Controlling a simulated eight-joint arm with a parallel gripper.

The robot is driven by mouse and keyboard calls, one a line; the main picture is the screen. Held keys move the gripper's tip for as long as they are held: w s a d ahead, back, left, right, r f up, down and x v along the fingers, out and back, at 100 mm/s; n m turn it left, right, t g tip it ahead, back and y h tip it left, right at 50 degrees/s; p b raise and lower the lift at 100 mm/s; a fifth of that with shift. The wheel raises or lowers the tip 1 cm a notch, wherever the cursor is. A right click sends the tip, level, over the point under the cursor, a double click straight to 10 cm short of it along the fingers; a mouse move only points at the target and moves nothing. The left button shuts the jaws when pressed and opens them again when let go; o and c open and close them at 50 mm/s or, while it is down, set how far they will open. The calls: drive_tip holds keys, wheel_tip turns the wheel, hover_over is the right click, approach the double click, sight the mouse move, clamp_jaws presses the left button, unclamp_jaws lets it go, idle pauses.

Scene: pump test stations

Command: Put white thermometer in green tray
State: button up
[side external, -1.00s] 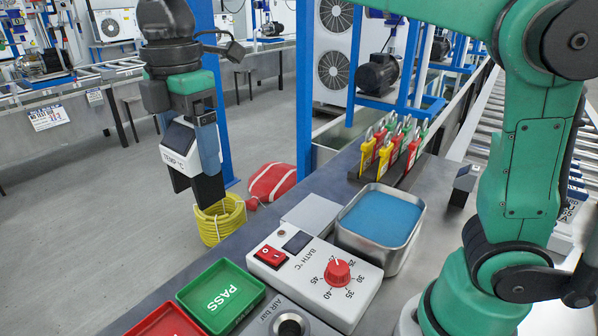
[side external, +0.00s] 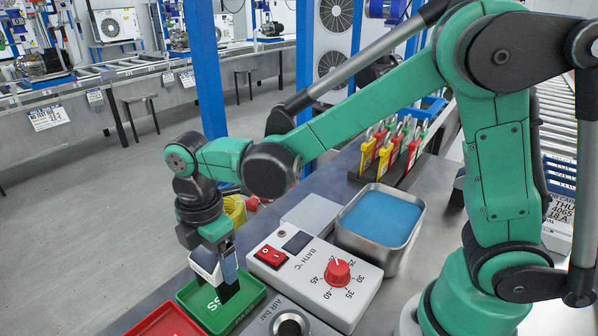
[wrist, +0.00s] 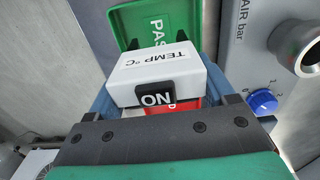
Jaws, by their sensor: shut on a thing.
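The white thermometer (wrist: 160,65), labelled TEMP °C with a black ON switch, is between the fingers of my gripper (side external: 225,275). In the side external view the thermometer (side external: 205,262) is partly hidden by the gripper. My gripper is shut on it and points down over the green PASS tray (side external: 250,308). The green tray also shows beyond the thermometer in the wrist view (wrist: 132,34). The fingertips overlap the tray's inside in the side external view. I cannot tell whether the thermometer touches the tray floor.
A red tray (side external: 165,322) stands just in front of the green one. The white BATH °C box (side external: 315,282) and the AIR bar box (side external: 290,322) are close on the right. A metal bath with blue content (side external: 380,222) and padlocks on a rack (side external: 395,150) stand farther back.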

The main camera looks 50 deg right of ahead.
drive_tip(key=shift+f, duration=1.2)
drive_tip(key=o, duration=1.4)
drive_tip(key=shift+f, duration=0.15)
drive_tip(key=shift+c, duration=0.2)
